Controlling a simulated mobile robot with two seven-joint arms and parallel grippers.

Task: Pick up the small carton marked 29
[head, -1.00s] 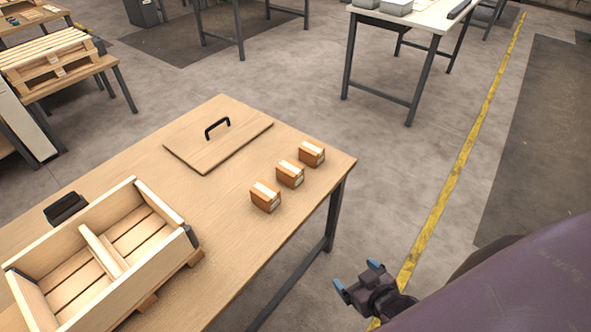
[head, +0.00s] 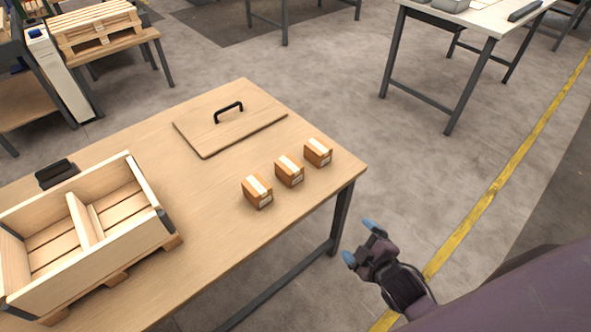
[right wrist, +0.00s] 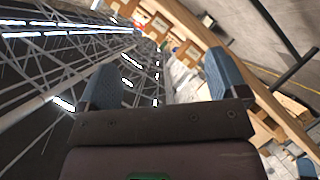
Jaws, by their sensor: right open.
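Three small orange-brown cartons with pale tape stand in a diagonal row near the right end of the wooden table: a near-left one (head: 257,192), a middle one (head: 289,171) and a far-right one (head: 318,152). Their labels are too small to read, so I cannot tell which is marked 29. My right gripper (head: 361,242) is open and empty, off the table's right edge, with blue fingertips. Its two fingers stand wide apart in the right wrist view (right wrist: 162,80), where the cartons show small and tilted near the top. My left gripper is not in view.
The wooden table (head: 215,225) holds a flat lid (head: 230,131) with a black handle behind the cartons. A divided wooden crate (head: 75,285) stands at the left, with a black object (head: 57,173) behind it. A table leg (head: 340,218) is close to my right gripper.

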